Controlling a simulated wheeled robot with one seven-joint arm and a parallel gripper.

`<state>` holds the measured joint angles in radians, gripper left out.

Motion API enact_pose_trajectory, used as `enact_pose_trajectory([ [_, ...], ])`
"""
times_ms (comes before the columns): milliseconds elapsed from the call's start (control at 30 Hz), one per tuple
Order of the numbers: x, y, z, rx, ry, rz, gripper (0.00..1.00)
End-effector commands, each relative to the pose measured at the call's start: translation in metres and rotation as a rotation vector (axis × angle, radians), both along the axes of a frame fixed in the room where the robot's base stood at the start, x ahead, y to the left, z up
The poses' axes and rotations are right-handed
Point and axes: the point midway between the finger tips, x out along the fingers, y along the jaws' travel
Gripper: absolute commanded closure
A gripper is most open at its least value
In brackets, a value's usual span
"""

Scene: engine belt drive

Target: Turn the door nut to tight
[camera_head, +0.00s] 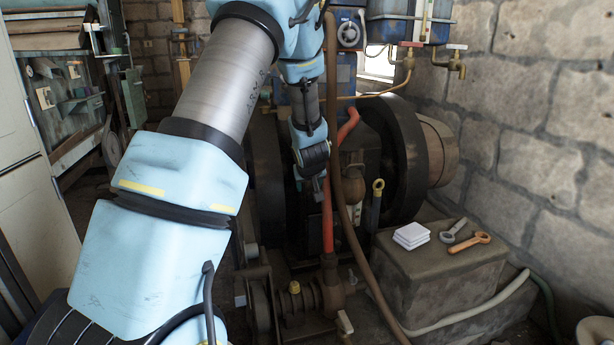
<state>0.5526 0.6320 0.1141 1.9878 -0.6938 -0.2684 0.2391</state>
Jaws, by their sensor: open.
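My gripper (314,176) hangs in front of the dark engine (362,165), near its middle, pointing down. Its jaws are open, and I see nothing held between them; they are small and dark here. A red pipe or lever (327,215) runs just below and beside it. I cannot make out the door nut for certain; it may be hidden behind my arm or too small to tell.
A brown hose (335,120) runs down close to my gripper. A large flywheel (408,160) stands right; a pump with brass fitting (294,288) sits low.

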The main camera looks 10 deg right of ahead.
Motion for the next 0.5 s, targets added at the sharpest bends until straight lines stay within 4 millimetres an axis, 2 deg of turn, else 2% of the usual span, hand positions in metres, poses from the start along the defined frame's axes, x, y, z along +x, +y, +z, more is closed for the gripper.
enact_pose_trajectory([
  [133, -0.0054, 0.0053, 0.0092, -0.001, 0.016, -0.007, 0.43],
  [500, -0.0068, 0.0068, 0.0095, -0.002, 0.021, -0.009, 0.42],
])
